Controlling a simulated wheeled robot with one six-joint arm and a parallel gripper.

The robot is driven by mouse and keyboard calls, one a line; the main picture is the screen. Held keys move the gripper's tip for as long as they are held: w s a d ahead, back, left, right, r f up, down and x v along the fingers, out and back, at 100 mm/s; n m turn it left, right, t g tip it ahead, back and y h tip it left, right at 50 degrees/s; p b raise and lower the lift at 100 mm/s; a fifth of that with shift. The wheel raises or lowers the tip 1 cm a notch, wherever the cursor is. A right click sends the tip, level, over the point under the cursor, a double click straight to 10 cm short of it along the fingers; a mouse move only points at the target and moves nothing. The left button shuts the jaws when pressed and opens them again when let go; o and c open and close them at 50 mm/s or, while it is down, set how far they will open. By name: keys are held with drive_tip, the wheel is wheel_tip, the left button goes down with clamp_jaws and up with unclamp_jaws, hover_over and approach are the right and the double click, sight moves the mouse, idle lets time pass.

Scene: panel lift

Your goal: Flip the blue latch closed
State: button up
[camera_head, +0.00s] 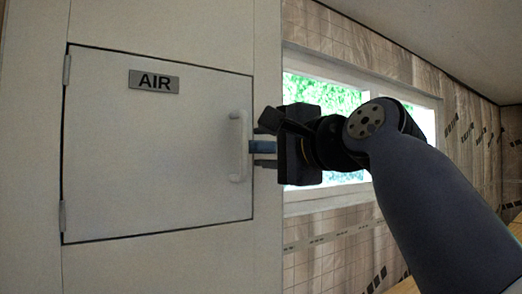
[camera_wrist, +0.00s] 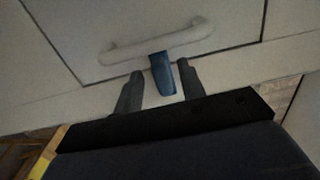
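The blue latch (camera_head: 263,147) sits at the right edge of the white AIR panel door (camera_head: 150,190), beside the white handle (camera_head: 238,148). In the wrist view the latch (camera_wrist: 162,73) lies between the two fingers of my gripper (camera_wrist: 159,80), with a gap on each side. The handle (camera_wrist: 160,40) runs just past the latch's far end. My gripper is open around the latch; in the head view its body hides part of the scene right of the latch. The door looks flush in its frame.
The AIR label (camera_head: 154,82) is at the top of the door, and hinges (camera_head: 65,216) are on its left edge. A window (camera_head: 320,92) and a papered wall lie behind my arm at right. The door face is clear.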

drive_tip(key=b+v, duration=0.2)
drive_tip(key=v, duration=0.7)
drive_tip(key=p+x, duration=0.3)
drive_tip(key=x, duration=0.7)
drive_tip(key=shift+w+a, duration=0.2)
drive_tip(key=shift+w, duration=0.1)
drive_tip(key=shift+s, duration=0.1)
